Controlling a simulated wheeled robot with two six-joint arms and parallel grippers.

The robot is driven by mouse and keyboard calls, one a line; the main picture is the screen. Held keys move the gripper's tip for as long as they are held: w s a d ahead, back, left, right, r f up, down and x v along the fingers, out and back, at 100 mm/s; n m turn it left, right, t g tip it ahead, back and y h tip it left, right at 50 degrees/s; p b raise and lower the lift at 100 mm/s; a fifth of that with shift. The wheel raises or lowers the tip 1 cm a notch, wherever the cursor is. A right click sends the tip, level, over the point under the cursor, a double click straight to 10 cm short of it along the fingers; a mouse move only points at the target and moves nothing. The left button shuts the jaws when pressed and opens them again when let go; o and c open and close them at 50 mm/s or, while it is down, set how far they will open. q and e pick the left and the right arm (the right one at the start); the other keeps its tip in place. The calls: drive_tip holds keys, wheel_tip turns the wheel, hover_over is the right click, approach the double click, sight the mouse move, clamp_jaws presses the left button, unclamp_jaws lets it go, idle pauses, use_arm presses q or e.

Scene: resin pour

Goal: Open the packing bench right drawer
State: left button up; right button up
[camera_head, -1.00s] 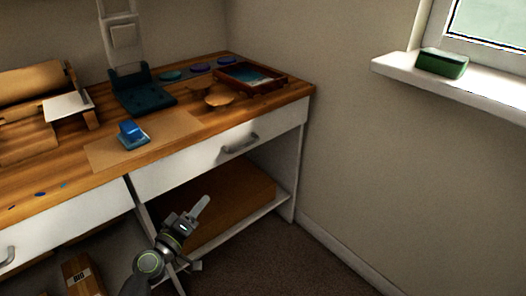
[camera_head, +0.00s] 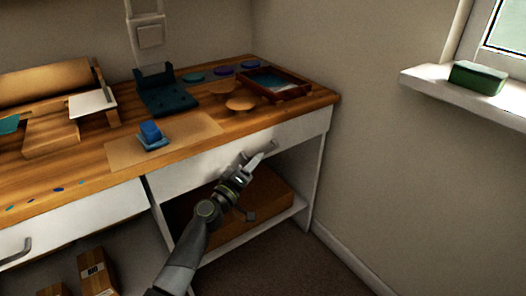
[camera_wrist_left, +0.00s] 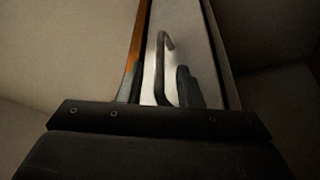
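The packing bench right drawer (camera_head: 190,175) has a white front under the wooden top and looks closed. Its grey bar handle (camera_head: 272,147) is partly hidden behind my left gripper (camera_head: 252,163), which is right at the handle in the head view. In the left wrist view the handle (camera_wrist_left: 160,70) runs down between two dark fingers of my left gripper (camera_wrist_left: 160,88). The fingers stand apart, with a gap to the handle on the right side; contact cannot be made out. My right gripper is not in view.
The wooden bench top (camera_head: 90,155) holds a blue item (camera_head: 151,134), a dark teal stand (camera_head: 163,95) and a framed tray (camera_head: 270,82). A brown box (camera_head: 262,190) sits on the shelf below the drawer. A wall and windowsill (camera_head: 430,80) are to the right.

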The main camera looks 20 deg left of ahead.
use_arm(q)
drive_tip(key=shift+x, duration=2.35)
clamp_jaws()
